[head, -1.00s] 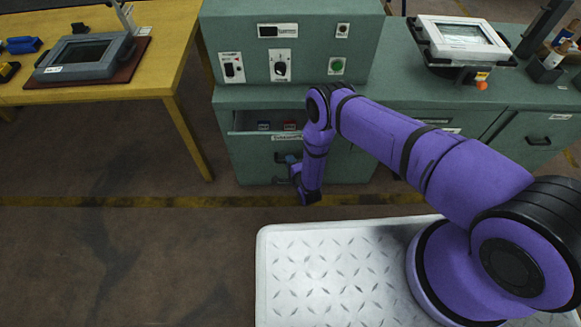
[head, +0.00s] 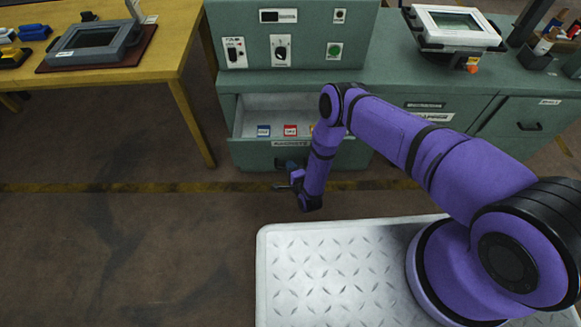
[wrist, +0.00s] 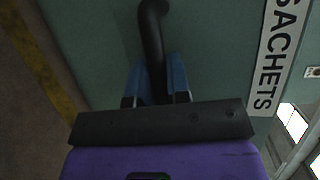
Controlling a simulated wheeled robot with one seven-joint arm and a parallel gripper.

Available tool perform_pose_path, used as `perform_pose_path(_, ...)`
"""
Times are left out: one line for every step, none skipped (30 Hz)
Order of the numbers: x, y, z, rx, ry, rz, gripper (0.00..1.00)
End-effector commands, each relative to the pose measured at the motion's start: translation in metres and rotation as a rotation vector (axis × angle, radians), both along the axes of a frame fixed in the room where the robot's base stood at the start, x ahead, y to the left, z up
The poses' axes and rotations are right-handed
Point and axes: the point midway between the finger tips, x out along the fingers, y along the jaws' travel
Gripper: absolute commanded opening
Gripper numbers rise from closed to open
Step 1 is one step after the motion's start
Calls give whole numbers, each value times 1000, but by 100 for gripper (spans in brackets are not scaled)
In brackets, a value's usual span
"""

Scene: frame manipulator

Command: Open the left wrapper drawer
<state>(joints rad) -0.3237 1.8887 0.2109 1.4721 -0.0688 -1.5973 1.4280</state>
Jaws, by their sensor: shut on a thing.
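A green-fronted drawer (head: 252,157) on the left of the green cabinet is pulled out, with its pale interior showing. Blue, red and yellow small items (head: 290,130) lie in it. In the wrist view its front carries a white label reading SACHETS (wrist: 273,62). My gripper (head: 287,172) is low at the drawer front, partly hidden by my arm. In the wrist view its blue fingers (wrist: 156,82) are closed around the black curved handle (wrist: 152,38).
A control panel (head: 306,40) stands above the drawer. More cabinet drawers (head: 525,127) and a tablet-like device (head: 457,25) are to the right. A yellow table (head: 150,72) is at the left. The floor in front is clear.

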Motion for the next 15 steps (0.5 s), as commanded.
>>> perform_pose_path(0,0,0,0,0,1,0)
perform_pose_path(0,0,0,0,0,1,0)
perform_pose_path(0,0,0,0,0,1,0)
perform_pose_path(0,0,0,0,0,1,0)
perform_pose_path(0,0,0,0,0,1,0)
perform_pose_path(0,0,0,0,0,1,26)
perform_pose_path(0,0,0,0,0,1,33)
perform_pose_path(0,0,0,0,0,1,40)
perform_pose_path(0,0,0,0,0,0,41)
perform_pose_path(0,0,0,0,0,0,41)
perform_pose_path(0,0,0,0,0,0,41)
perform_pose_path(0,0,0,0,0,0,41)
perform_pose_path(0,0,0,0,0,0,41)
perform_pose_path(0,0,0,0,0,0,41)
perform_pose_path(0,0,0,0,0,0,41)
